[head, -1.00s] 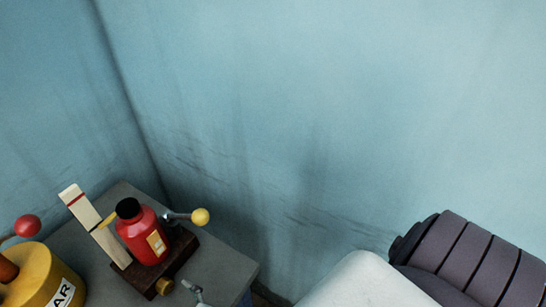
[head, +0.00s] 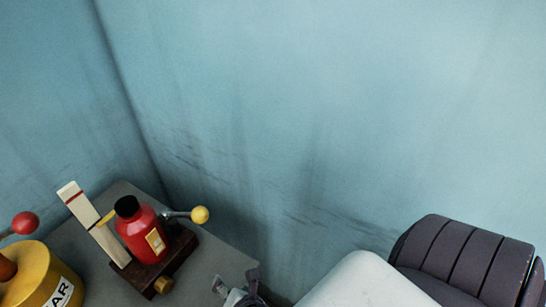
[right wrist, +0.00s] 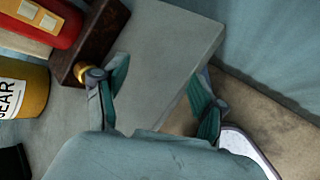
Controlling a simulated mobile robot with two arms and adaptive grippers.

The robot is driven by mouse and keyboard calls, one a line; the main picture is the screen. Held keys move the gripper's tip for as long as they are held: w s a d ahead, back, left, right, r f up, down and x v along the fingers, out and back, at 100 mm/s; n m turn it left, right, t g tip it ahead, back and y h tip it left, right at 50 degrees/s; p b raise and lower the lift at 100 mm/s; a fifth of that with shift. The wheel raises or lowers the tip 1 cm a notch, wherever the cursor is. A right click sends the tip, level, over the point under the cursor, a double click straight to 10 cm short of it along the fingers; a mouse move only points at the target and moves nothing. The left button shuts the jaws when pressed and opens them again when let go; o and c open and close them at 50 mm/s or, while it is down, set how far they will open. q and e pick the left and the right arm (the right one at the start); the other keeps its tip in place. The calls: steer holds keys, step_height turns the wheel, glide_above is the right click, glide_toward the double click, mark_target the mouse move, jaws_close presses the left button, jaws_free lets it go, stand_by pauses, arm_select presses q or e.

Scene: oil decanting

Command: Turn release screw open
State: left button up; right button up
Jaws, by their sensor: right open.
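A red bottle-shaped body (head: 138,234) with a black cap stands on a dark wooden base (head: 185,247) on the grey table. A small round brass knob (head: 163,285), apparently the release screw, sticks out of the base's front side. It also shows in the right wrist view (right wrist: 80,72). My right gripper (head: 238,284) is at the bottom of the head view, right of the knob. In the right wrist view it (right wrist: 150,85) is open and empty over the table's edge, its left fingertip close to or overlapping the knob; contact cannot be told. My left gripper is not in view.
A lever with a yellow ball (head: 200,215) points right from the red body. A pale upright board (head: 85,215) stands at its left. A yellow labelled container (head: 45,270) and a red ball (head: 25,223) are further left. Blue walls (head: 330,120) rise behind.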

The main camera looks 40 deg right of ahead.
steer(key=s+d+f+m+g, duration=0.1)
steer(key=s+f+m+g, duration=0.1)
steer(key=f+m, duration=0.3)
steer(key=s+d+f+m+g+y, duration=0.1)
steer(key=f+m, duration=0.4)
steer(key=f, duration=0.7)
steer(key=s+d+f+m+g, duration=0.3)
steer(key=f+m, duration=0.3)
steer(key=f, duration=0.2)
steer(key=shift+s+d+f+b, duration=0.2)
steer(key=shift+s+b, duration=0.15)
steer(key=shift+s, duration=0.55)
steer(key=shift+f, duration=0.1)
steer(key=s+d+f+m+g, duration=0.2)
steer(key=s+f+m, duration=0.3)
steer(key=s+f, duration=1.2)
steer(key=shift+s+d+m+g+y+b, duration=0.3)
steer(key=shift+s+d+y+b, duration=0.1)
steer(key=shift+s+d, duration=0.6)
